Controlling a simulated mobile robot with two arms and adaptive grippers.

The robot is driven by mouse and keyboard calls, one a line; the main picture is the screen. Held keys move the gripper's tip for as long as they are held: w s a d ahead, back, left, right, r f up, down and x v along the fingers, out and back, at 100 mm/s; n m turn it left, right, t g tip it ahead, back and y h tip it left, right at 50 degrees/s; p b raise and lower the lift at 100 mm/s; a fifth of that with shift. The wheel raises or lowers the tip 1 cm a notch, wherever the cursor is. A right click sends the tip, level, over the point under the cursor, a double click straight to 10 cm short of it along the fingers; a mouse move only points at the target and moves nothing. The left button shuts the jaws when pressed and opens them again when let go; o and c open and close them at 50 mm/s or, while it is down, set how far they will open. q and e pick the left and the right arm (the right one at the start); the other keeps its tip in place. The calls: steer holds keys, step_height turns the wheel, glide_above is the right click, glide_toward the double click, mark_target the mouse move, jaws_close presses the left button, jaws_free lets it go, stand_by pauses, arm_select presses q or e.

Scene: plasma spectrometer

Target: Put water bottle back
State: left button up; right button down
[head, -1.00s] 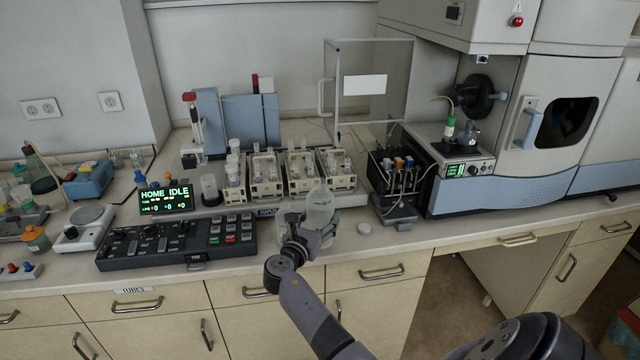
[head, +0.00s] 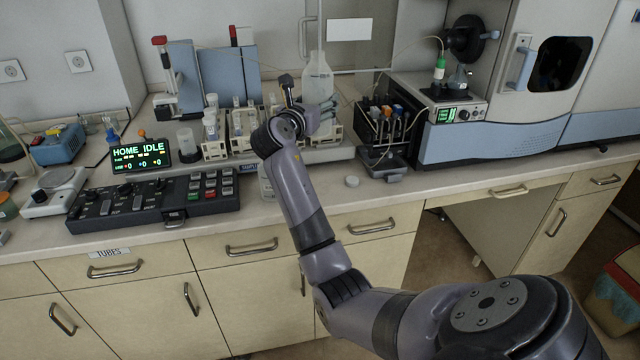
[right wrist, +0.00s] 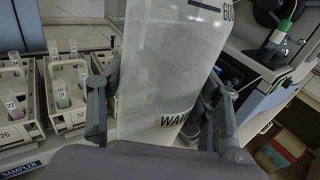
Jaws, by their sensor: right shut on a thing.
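The water bottle (head: 318,82) is a tall translucent white bottle with a narrow neck. My right gripper (head: 308,108) is shut on it and holds it upright, raised in front of the racks at the back of the bench. In the right wrist view the bottle (right wrist: 168,65) fills the middle between the two fingers (right wrist: 160,112), with dark lettering partly visible on it. The right arm and gripper hide the bottle's lower part in the head view. My left gripper is in neither view.
Sampler racks with vials (head: 243,130) stand left of and behind the bottle. A dark box with several bottles (head: 386,125) is to the right, beside the spectrometer (head: 500,125). A control panel (head: 150,198) lies in front left.

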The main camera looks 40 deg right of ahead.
steer(key=shift+s+d+r, duration=0.15)
steer(key=shift+r, duration=0.25)
steer(key=shift+s+d+r, duration=0.1)
steer(key=shift+d+r, duration=0.05)
steer(key=shift+r, duration=0.2)
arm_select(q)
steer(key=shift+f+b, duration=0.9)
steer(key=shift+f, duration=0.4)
arm_select(e)
steer(key=shift+f, duration=9.65)
steer(key=c, duration=0.5)
jaws_free()
steer(key=shift+f, duration=0.2)
